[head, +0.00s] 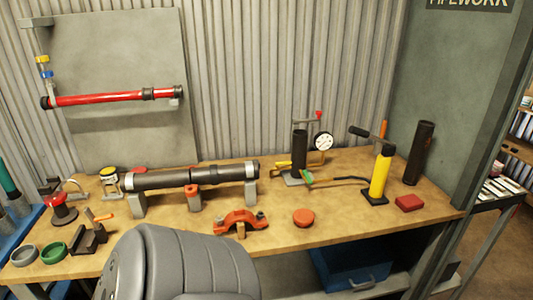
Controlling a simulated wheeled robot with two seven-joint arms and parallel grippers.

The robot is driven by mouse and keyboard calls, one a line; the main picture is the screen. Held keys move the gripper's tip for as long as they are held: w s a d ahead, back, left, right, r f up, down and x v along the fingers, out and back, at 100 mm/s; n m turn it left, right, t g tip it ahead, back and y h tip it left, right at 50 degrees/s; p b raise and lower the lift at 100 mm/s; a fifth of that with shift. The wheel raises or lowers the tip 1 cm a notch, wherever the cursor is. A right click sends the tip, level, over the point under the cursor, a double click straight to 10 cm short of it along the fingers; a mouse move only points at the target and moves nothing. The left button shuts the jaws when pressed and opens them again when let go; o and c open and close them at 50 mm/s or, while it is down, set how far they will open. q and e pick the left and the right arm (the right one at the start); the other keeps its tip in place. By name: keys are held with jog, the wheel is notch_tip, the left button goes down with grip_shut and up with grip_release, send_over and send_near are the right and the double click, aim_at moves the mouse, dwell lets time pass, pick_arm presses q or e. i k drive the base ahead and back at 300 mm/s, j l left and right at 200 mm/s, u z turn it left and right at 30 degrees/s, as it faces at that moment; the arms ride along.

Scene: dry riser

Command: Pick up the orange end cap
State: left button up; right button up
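The orange end cap (303,217) is a short round orange-red disc. It lies flat on the wooden workbench (345,225), near the front edge and right of the middle. Nothing touches it, and its top and front side are in plain view. Neither of my grippers shows in the head view.
An orange clamp (240,221) lies left of the cap. A dark pipe (190,175) rests on supports behind it. Bare wood surrounds the cap. A large grey rounded form covers the bench's front left.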

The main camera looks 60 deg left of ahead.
aim_at(303, 218)
jog(key=u, duration=1.7)
